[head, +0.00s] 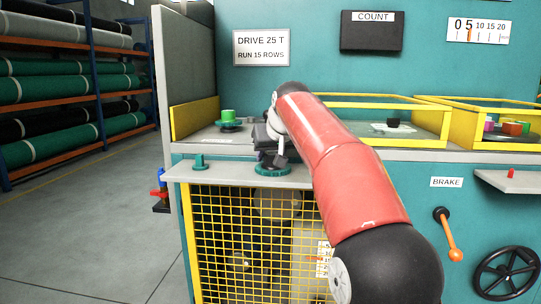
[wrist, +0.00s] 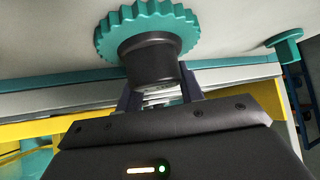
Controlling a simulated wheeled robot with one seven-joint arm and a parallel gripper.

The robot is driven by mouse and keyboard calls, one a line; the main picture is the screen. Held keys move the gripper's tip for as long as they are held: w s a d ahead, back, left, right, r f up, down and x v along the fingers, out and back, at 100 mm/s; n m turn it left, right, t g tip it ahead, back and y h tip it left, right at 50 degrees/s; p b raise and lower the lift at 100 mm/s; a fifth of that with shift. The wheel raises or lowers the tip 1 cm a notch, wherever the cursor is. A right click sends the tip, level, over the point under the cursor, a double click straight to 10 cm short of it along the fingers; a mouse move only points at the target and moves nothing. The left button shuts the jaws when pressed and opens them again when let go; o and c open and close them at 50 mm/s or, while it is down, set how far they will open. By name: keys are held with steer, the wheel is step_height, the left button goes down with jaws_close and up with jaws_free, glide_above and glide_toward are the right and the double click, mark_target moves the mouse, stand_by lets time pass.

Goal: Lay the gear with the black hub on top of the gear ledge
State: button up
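The teal toothed gear with the black hub (wrist: 150,58) shows in the wrist view, its hub facing my gripper. It also shows in the head view (head: 273,170), low over the right part of the gear ledge (head: 225,173), a grey shelf above the yellow mesh guard. My gripper (wrist: 162,92) has a finger on either side of the hub and appears shut on it. The hub covers part of the left finger. The gear looks about level, at or just above the ledge top; I cannot tell whether it touches. My arm hides the ledge's right end in the head view.
A teal peg (head: 200,162) stands on the ledge's left part. A green-hubbed gear (head: 228,116) sits on the counter behind. Yellow-framed bays (head: 385,101) stand right of my arm. An orange-handled brake lever (head: 448,232) is on the front panel. The floor at left is clear.

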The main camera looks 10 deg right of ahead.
steer(key=o, duration=0.4)
steer(key=shift+c, duration=0.2)
steer(key=a+p+v, duration=0.1)
steer(key=v, duration=1.1)
steer(key=shift+d, duration=0.5)
steer(key=s+f+g+h, duration=0.1)
steer(key=s+f+g, duration=0.2)
steer(key=s+f, duration=2.8)
steer(key=shift+m, duration=0.4)
